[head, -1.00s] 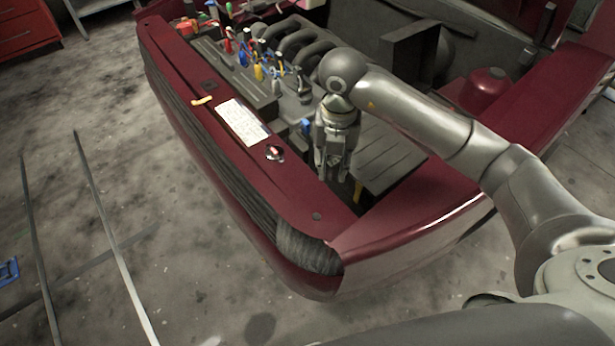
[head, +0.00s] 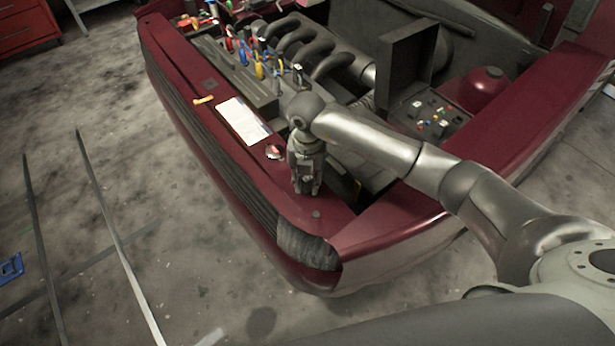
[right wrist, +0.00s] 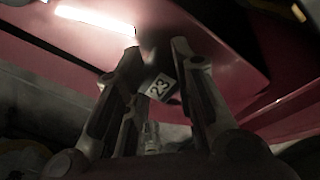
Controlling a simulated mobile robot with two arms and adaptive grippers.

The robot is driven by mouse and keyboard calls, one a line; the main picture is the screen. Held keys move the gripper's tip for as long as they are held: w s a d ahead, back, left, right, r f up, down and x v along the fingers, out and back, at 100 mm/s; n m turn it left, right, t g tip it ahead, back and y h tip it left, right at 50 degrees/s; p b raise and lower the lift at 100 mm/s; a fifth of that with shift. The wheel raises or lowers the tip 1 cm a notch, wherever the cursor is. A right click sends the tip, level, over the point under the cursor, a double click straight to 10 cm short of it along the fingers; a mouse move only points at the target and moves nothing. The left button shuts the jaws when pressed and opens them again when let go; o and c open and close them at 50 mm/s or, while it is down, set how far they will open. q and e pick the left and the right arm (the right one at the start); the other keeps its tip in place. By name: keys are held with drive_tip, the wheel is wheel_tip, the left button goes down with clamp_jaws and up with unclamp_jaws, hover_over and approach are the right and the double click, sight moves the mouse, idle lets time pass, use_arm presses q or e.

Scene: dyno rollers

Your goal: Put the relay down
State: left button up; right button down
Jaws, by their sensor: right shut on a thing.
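My right gripper (head: 305,190) points down over the red front panel (head: 333,222) of the car, near its front corner. The gripper is shut on this relay. The relay cannot be made out clearly in the head view. I cannot tell whether it touches the panel. My left gripper is not in view.
An open fuse box (head: 435,118) with small coloured parts sits in the engine bay, its dark lid (head: 405,65) raised. Several coloured-handled tools (head: 260,68) stand along the engine. A white card (head: 242,121) and a round cap (head: 275,152) are on the front panel.

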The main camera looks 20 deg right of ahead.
sight(307, 178)
drive_tip(key=shift+f, duration=0.1)
drive_tip(key=shift+f, duration=0.15)
drive_tip(key=c, duration=1.2)
unclamp_jaws()
drive_tip(key=shift+r, duration=0.4)
wheel_tip(307, 178, up, 12)
drive_tip(key=b, duration=0.2)
drive_tip(key=shift+f, duration=0.2)
